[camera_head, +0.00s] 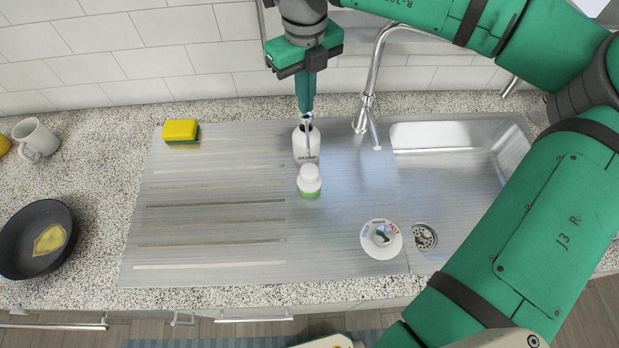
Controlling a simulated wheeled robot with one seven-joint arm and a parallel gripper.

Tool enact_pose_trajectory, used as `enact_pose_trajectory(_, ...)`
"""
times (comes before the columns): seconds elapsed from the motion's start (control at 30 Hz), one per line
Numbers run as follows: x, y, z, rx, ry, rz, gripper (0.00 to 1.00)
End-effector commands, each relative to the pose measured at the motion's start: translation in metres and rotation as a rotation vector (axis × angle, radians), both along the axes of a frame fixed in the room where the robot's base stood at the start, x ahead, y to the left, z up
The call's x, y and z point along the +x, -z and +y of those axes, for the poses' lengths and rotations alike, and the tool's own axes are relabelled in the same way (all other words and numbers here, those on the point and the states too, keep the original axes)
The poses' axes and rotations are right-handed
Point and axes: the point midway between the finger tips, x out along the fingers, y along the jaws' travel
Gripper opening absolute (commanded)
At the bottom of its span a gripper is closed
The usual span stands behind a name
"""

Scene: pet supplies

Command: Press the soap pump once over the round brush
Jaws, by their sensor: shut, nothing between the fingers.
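The soap bottle (304,156) is white with dark lettering and stands upright on the metal drainboard near its back edge. Its pump head (308,128) shows just below my fingertips, with the thin spout pointing towards the front. The round brush (309,178) has a white knob and green bristles. It stands on the drainboard right in front of the bottle, under the spout side. My gripper (306,113) points straight down above the pump, shut and empty. I cannot tell whether the fingertips touch the pump.
The metal drainboard (215,222) is mostly clear. A yellow and green sponge (181,131) lies at its back left. A tap (365,110) stands right of the bottle, beside the sink basin (455,180). A round white tap control (368,248) is at the front. A pan (25,257) and mug (39,136) are left.

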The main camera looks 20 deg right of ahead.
Motion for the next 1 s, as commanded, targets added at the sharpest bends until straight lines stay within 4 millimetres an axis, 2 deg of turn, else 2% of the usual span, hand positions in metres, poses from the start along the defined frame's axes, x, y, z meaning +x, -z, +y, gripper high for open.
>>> enact_pose_trajectory(0.17, 0.0, -0.006, 0.0, -0.001, 0.0, -0.001, 0.0)
enact_pose_trajectory(0.73, 0.0, -0.054, 0.0, -0.002, 0.0, -0.001, 0.0)
enact_pose_trajectory(1.0, 0.0, -0.06, 0.0, 0.0, 0.0, 0.0, 0.0)
